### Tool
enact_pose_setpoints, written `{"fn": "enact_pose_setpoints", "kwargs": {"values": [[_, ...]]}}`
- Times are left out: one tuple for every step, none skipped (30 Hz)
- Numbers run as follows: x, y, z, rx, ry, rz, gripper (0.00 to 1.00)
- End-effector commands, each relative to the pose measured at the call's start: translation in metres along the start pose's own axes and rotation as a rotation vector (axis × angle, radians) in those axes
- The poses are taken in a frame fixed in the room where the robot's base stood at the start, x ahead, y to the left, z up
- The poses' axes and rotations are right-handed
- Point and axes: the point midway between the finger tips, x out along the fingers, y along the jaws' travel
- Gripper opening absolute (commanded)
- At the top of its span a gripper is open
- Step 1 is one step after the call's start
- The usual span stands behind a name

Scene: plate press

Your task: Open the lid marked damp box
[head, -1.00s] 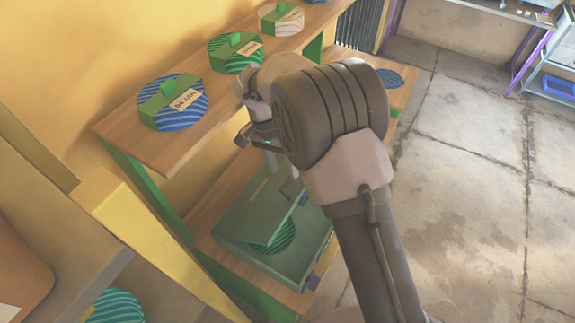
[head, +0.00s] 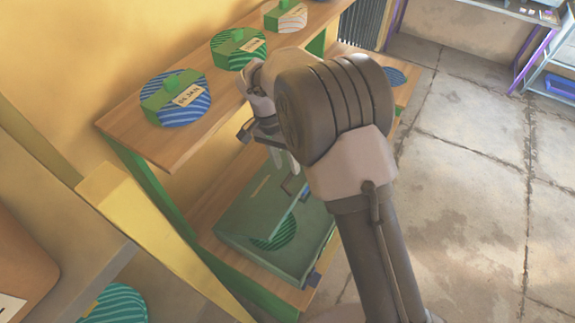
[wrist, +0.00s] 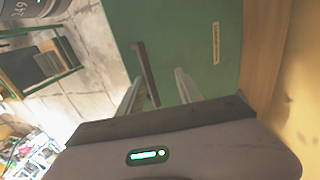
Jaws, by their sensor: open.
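A green box (head: 312,225) stands on the lower wooden shelf. Its green lid (head: 245,208) stands partly raised on the wall side, and a green striped round plate (head: 275,238) shows inside. The lid has a small pale label (wrist: 215,45), too small to read, and a dark bar handle (wrist: 147,75). My gripper (head: 284,162) is just above the lid's handle. In the wrist view my gripper (wrist: 157,92) is open, with one finger to each side of the handle and nothing held. My arm hides part of the box's right side.
The upper shelf (head: 160,148) above the box carries several round striped plates in green holders, one blue-striped (head: 180,110) with a label. A yellow post (head: 140,215) stands at the left front. The concrete floor (head: 470,190) on the right is clear.

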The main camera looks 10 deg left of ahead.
Motion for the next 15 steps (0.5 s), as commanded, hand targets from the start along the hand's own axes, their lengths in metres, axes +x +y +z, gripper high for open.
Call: {"fn": "enact_pose_setpoints", "kwargs": {"values": [[-0.003,0.000,-0.001,-0.001,0.003,-0.003,0.33],[-0.006,0.001,-0.001,-0.001,0.004,-0.004,0.33],[-0.010,0.002,0.000,0.000,0.003,-0.004,0.33],[-0.015,0.004,0.000,0.001,0.003,-0.004,0.33],[-0.021,0.005,0.000,0.001,0.004,-0.005,0.33],[-0.030,0.008,0.001,0.001,0.003,-0.006,0.33],[-0.037,0.010,0.001,0.001,0.004,-0.006,0.33],[-0.034,0.016,0.007,-0.001,0.002,-0.003,0.33],[-0.031,0.024,0.015,-0.001,0.001,-0.002,0.33],[-0.030,0.030,0.021,-0.001,0.001,-0.002,0.33],[-0.029,0.036,0.026,-0.001,0.002,-0.002,0.33],[-0.028,0.044,0.034,0.000,0.001,-0.002,0.33],[-0.027,0.050,0.039,0.000,0.001,-0.002,0.33],[-0.026,0.055,0.044,-0.001,0.001,-0.002,0.33],[-0.025,0.063,0.051,0.000,0.001,-0.002,0.33]]}}
